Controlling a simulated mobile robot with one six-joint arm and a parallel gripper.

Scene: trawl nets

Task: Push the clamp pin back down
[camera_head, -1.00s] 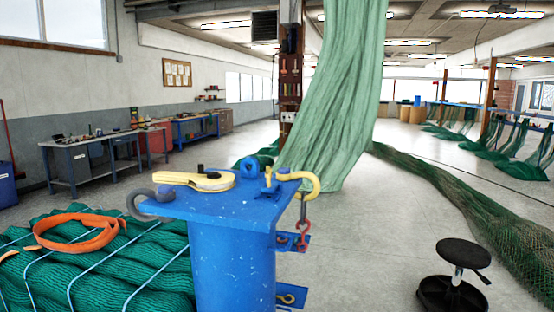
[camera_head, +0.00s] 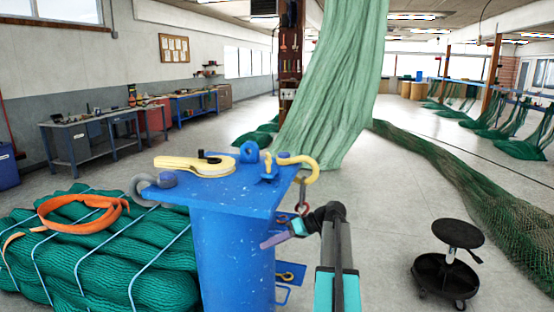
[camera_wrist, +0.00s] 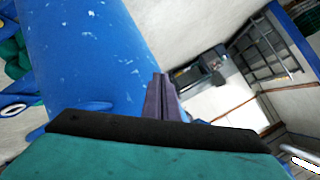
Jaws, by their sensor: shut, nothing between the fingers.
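A blue post (camera_head: 235,250) with a flat blue top plate (camera_head: 225,192) stands in front of me. A small upright yellow pin (camera_head: 268,160) sits in a blue bracket near the plate's right corner; it looks like the clamp pin, though I cannot tell how deep it sits. My gripper (camera_head: 264,243) is shut and empty, beside the post's right side and below the plate. The wrist view shows its purple fingers (camera_wrist: 160,97) together in front of the blue post (camera_wrist: 85,50). The pin is not in the wrist view.
A yellow lever-like fitting with a black knob (camera_head: 194,165), a blue eye (camera_head: 249,152), a yellow hook (camera_head: 312,168) and a grey shackle (camera_head: 150,187) crowd the plate. Bundled green net with an orange strap (camera_head: 82,214) lies left. A black stool (camera_head: 450,260) stands right.

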